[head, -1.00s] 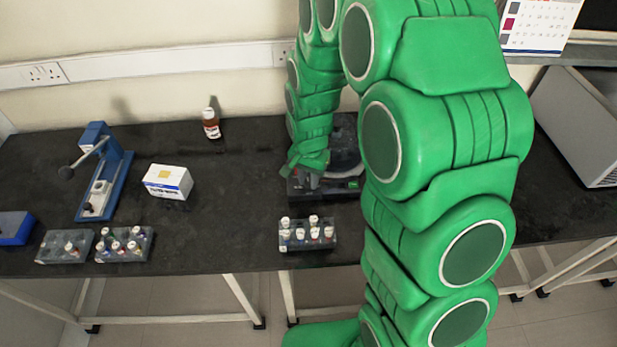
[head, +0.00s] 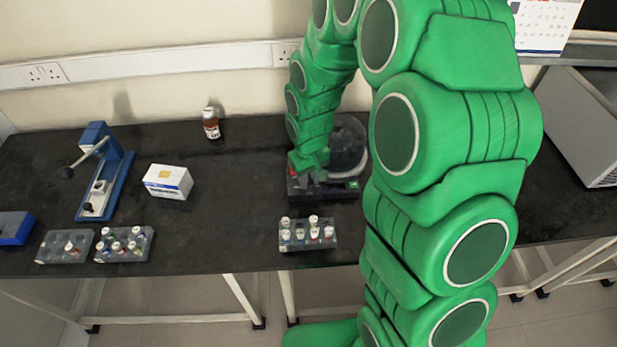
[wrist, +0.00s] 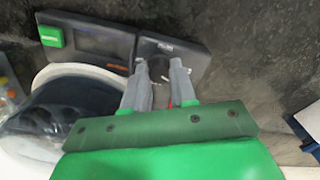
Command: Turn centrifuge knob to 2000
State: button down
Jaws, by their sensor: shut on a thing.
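The centrifuge (head: 348,150) stands on the black bench, dark with a round grey lid, partly hidden behind my green arm. In the wrist view its front panel (wrist: 95,45) shows with a green button and a dark display, and its round bowl (wrist: 65,105) lies at the left. My gripper (wrist: 165,75) is over the panel end away from the green button, its two grey fingers shut on the knob, which is mostly hidden between them. In the head view my gripper (head: 312,178) is at the centrifuge's front left. The dial marks cannot be read.
A rack of vials (head: 307,236) stands just in front of the centrifuge. A white box (head: 168,182), a brown bottle (head: 211,126), a blue press (head: 108,180) and more vial racks (head: 124,245) are to the left. The bench between is clear.

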aim_at(309, 181)
jog(key=shift+n, duration=1.6)
jog(key=c, duration=0.9)
grip_release()
jog(key=shift+r, duration=0.15)
notch_tip(309, 181, up, 6)
jog(key=shift+r, duration=0.75)
